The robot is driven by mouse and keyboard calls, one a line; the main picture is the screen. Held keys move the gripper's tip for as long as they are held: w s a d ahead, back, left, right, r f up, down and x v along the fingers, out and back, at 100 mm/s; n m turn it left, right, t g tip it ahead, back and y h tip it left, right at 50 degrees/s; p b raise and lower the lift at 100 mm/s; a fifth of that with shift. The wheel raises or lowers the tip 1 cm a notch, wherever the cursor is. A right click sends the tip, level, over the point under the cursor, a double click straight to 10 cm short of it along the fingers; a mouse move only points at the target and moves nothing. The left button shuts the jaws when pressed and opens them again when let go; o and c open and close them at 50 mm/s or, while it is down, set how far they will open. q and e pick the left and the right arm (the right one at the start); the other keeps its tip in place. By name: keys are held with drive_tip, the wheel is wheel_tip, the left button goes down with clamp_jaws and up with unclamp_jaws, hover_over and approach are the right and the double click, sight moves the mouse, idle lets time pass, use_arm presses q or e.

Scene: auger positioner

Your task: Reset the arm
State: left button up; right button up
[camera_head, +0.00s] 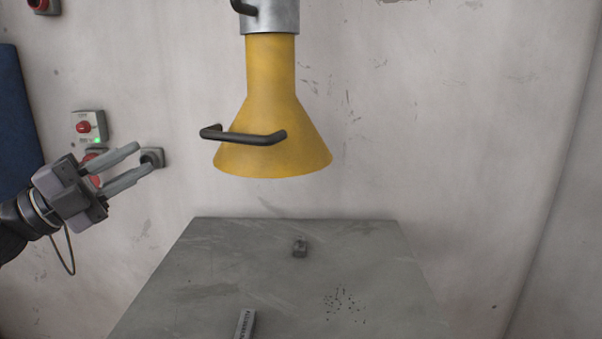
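The yellow cone-shaped hood (272,110) hangs from a grey metal tube (270,17) at the top middle, above the grey table. A black handle (243,136) sticks out from the front of the hood. My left gripper (145,158) is at the left, its two fingers apart and pointing right and up, with nothing seen between them. It is to the left of the hood, apart from it, and overlaps part of the wall controls in the picture. My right gripper is not in view.
A wall box with a red button (83,127) and green light is at the left. A grey socket-like fitting (153,157) is behind my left fingertips.

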use_arm(q)
drive_tip(key=s+a+f+n+t+y, duration=0.1)
drive_tip(key=s+f+n+t+y, duration=0.15)
drive_tip(key=f+n+y, duration=0.85)
drive_tip(key=s+f+n+t+y, duration=0.1)
drive_tip(key=s+f+n+y, duration=0.5)
drive_tip(key=f+n, duration=1)
drive_tip(key=s+d+f+g+y, duration=0.1)
drive_tip(key=s+f+g, duration=0.6)
drive_tip(key=s, duration=0.4)
drive_tip(key=s+d+f+g, duration=0.2)
drive_tip(key=s+f+g, duration=0.3)
drive_tip(key=s+f, duration=0.45)
drive_tip(key=w+d+f+t+h, duration=0.1)
drive_tip(key=w+d+f+t, duration=0.1)
drive_tip(key=w+f+t, duration=0.3)
wheel_tip(320, 180, down, 2)
drive_tip(key=shift+w+d+f+t+h, duration=0.2)
drive_tip(key=shift+w+d+t+h, duration=0.15)
drive_tip(key=shift+t, duration=0.8)
